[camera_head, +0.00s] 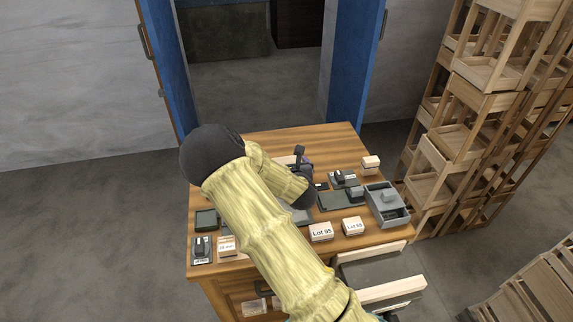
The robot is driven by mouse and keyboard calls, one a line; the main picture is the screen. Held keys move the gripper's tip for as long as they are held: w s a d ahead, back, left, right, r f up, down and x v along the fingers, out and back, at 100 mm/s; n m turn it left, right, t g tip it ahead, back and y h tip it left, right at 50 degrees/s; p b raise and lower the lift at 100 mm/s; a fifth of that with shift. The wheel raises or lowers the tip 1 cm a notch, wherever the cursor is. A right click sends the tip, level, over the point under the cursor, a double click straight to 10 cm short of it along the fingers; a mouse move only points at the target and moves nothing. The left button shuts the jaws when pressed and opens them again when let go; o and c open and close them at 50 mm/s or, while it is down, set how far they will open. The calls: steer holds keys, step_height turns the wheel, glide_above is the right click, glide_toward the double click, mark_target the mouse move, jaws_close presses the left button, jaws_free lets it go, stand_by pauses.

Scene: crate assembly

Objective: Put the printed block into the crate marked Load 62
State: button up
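My arm reaches across the wooden table, and my gripper (302,160) is beyond the wrist, small and dark, near the table's far side. I cannot tell whether it is open or shut, or whether it holds anything. Several pale blocks with printed labels are on the table: one reading "Lot 95" (321,232), one with a smaller "Lot" label (353,226), and one with a small label at the left (227,246). No "Load 62" mark is legible. A grey open box (386,218) stands at the table's right. My arm hides the middle of the table.
Dark trays (342,199) and small dark items (202,248) are spread over the table (335,138). Another pale block (370,164) sits at the right rear. A tall stack of wooden crates (484,75) stands right of the table. Bare wood shows at the table's far side.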

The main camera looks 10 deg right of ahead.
steer(key=shift+r, duration=0.1)
steer(key=shift+r, duration=0.15)
steer(key=shift+s, duration=0.4)
steer(key=v, duration=0.8)
steer(key=shift+s+r+b, duration=0.1)
steer(key=shift+b, duration=0.25)
steer(key=shift+s+r+p, duration=0.2)
steer(key=shift+r+p, duration=0.1)
steer(key=shift+p, duration=0.35)
steer(key=p, duration=0.2)
steer(key=shift+s+r+p, duration=0.15)
steer(key=shift+s+p, duration=0.1)
steer(key=shift+p, duration=0.05)
steer(key=shift+s+d+r+p, duration=0.1)
steer(key=shift+s+r+p, duration=0.1)
steer(key=shift+s+p, duration=0.7)
steer(key=shift+p, duration=0.5)
steer(key=shift+s, duration=0.1)
